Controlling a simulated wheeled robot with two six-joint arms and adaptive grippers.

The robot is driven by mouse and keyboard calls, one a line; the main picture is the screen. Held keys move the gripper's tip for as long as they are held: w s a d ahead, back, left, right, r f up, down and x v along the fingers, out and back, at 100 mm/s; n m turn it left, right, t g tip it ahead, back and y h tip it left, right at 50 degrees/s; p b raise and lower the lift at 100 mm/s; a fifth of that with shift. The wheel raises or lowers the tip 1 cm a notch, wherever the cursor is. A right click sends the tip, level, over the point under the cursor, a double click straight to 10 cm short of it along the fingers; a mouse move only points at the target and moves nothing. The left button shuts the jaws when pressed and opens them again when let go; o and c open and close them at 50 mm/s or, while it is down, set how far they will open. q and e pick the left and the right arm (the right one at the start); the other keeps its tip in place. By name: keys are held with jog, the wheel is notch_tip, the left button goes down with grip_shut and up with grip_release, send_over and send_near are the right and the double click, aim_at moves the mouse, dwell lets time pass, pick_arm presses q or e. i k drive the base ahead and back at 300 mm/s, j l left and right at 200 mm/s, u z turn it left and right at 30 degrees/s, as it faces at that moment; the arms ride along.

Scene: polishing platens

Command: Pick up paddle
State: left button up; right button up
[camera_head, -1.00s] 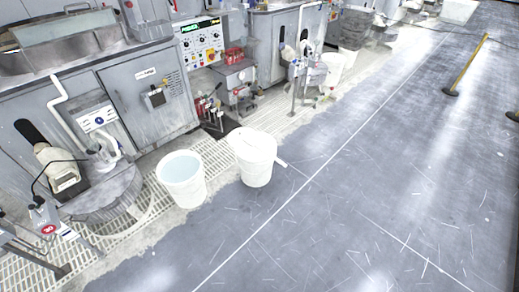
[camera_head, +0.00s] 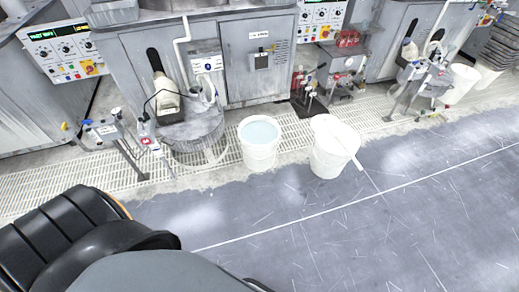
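A white bucket (camera_head: 332,155) stands on the floor at the edge of the grating, with a white cover or flat piece over its top. A short white bar (camera_head: 357,163) sticks out at its right side. It may be the end of a paddle, but I cannot tell. Another white bucket (camera_head: 259,155), filled with pale bluish liquid, stands just left of it. No clear paddle shows. Dark and grey parts of my own body fill the lower left, and neither gripper can be made out.
Grey polishing machines with control panels (camera_head: 64,50) line the back. A round grey drum (camera_head: 193,135) stands left of the buckets. A metal stand (camera_head: 130,155) is at the left. White grating (camera_head: 60,185) runs along the machines. The grey floor (camera_head: 350,235) in front is open.

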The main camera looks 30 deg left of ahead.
aim_at(332, 129)
jog(key=i+j, duration=0.35)
jog(key=i+j+z, duration=0.15)
jog(key=i+j, duration=0.5)
jog(key=j, duration=0.15)
jog(key=i+j+z, duration=0.15)
jog(key=i+j, duration=0.45)
jog(key=j, duration=0.2)
jog(key=i+j+z, duration=0.15)
jog(key=i+j, duration=0.15)
jog(key=j, duration=0.15)
